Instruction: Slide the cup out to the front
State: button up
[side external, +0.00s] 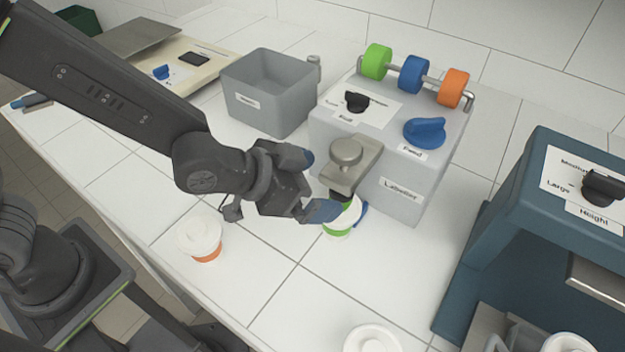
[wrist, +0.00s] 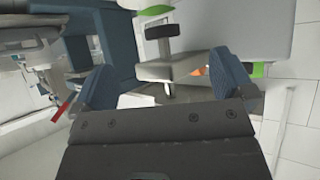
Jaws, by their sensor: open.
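A white cup with a green band (side external: 343,218) stands on the tiled counter at the foot of the grey labeller (side external: 405,190), below its metal arm with a round knob (side external: 347,152). My gripper (side external: 315,184) is open beside this cup, on its left. One blue fingertip overlaps the cup's upper left in the side view and hides part of it. I cannot tell whether it touches. In the wrist view my gripper (wrist: 163,80) shows its two blue fingertips wide apart. The cup is not clear there.
A lidded white cup with an orange band (side external: 201,238) stands left, near the counter edge. Another white lid (side external: 372,340) shows at the bottom. A grey bin (side external: 268,95) is behind, and a dark blue machine (side external: 525,210) stands right. The tiles (side external: 300,300) in front are clear.

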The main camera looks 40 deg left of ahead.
jog(key=shift+f, duration=0.1)
notch_tip(320, 180, down, 7)
jog(key=shift+f, duration=0.2)
jog(key=x, duration=0.3)
jog(key=shift+w+d, duration=0.15)
jog(key=shift+w, duration=0.2)
jog(key=shift+w+d+f, duration=0.25)
jog(key=shift+w+f, duration=0.05)
jog(key=shift+w, duration=0.1)
jog(key=c, duration=0.9)
jog(key=shift+s, duration=0.15)
